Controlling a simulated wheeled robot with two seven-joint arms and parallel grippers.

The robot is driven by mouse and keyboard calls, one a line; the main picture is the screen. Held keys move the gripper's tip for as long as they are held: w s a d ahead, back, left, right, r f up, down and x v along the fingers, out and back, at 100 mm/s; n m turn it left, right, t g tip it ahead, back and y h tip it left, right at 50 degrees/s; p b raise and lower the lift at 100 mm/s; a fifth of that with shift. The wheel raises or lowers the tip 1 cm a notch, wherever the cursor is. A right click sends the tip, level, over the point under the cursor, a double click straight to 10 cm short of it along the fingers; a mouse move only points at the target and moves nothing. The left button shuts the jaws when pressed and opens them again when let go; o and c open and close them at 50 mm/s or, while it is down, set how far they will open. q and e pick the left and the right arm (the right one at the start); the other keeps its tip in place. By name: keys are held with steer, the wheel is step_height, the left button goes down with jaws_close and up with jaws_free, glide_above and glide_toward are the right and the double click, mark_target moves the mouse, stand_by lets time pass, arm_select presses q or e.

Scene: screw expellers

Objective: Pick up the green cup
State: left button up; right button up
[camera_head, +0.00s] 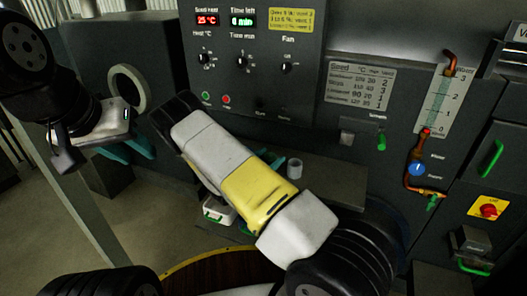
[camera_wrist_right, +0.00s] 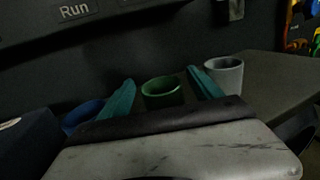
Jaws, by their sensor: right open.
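The green cup (camera_wrist_right: 162,92) stands upright in the right wrist view, between and just beyond the two teal fingertips of my right gripper (camera_wrist_right: 163,92). My right gripper is open, with a finger on each side of the cup's picture. I cannot tell whether either finger touches it. In the head view the green cup is not visible; my right arm covers much of the middle. My left gripper (camera_head: 127,149) is at the left in the head view, its teal fingers apart and empty, far from the cups.
A grey cup (camera_wrist_right: 224,74) stands right of the green cup, close to the right finger; it also shows in the head view (camera_head: 294,168). A blue cup (camera_wrist_right: 82,115) is at the left, partly hidden. The dark machine panel (camera_head: 255,75) rises behind. The shelf right of the grey cup is clear.

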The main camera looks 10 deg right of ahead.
steer(key=shift+w+d, duration=0.15)
steer(key=shift+d, duration=0.15)
steer(key=c, duration=1.4)
steer(key=shift+a+r, duration=0.1)
